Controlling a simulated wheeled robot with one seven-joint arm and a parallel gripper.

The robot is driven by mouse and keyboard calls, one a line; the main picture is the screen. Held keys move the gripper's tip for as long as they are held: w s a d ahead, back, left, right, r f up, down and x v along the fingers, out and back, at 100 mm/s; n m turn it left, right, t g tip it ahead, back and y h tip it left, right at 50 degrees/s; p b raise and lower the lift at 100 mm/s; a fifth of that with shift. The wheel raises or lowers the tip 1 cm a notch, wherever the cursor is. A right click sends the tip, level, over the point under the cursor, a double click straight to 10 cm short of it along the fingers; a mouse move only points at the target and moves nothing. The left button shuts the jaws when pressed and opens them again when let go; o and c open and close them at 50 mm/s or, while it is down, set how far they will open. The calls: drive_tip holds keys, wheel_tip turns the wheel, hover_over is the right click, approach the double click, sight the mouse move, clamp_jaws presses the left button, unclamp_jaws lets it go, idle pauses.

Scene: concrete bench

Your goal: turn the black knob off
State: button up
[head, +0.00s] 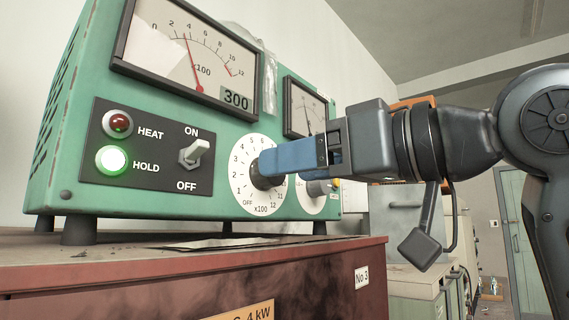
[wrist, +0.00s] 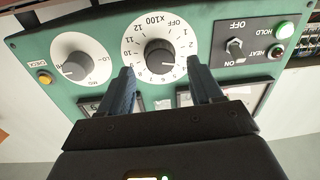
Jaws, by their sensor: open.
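The black knob (head: 262,180) sits in the middle of a white round dial (head: 243,160) marked OFF and 1 to 12, x100, on the green panel. In the wrist view the panel is upside down, and the knob (wrist: 159,56) shows fully between the finger lines. My gripper (wrist: 160,71) is open, its two blue fingers apart on either side of the dial's lower part, holding nothing. In the head view the fingers (head: 272,163) cover part of the knob and dial. I cannot tell whether they touch it, nor which mark the knob points to.
A smaller knob (wrist: 76,66) on its own dial is beside it. A toggle switch (head: 194,153) stands near a lit green HOLD lamp (head: 112,160) and a dark red HEAT lamp (head: 118,124). A large meter (head: 190,55) is above. The box stands on a reddish bench (head: 200,265).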

drive_tip(key=shift+x, duration=1.35)
drive_tip(key=shift+c, duration=0.4)
drive_tip(key=c, duration=1)
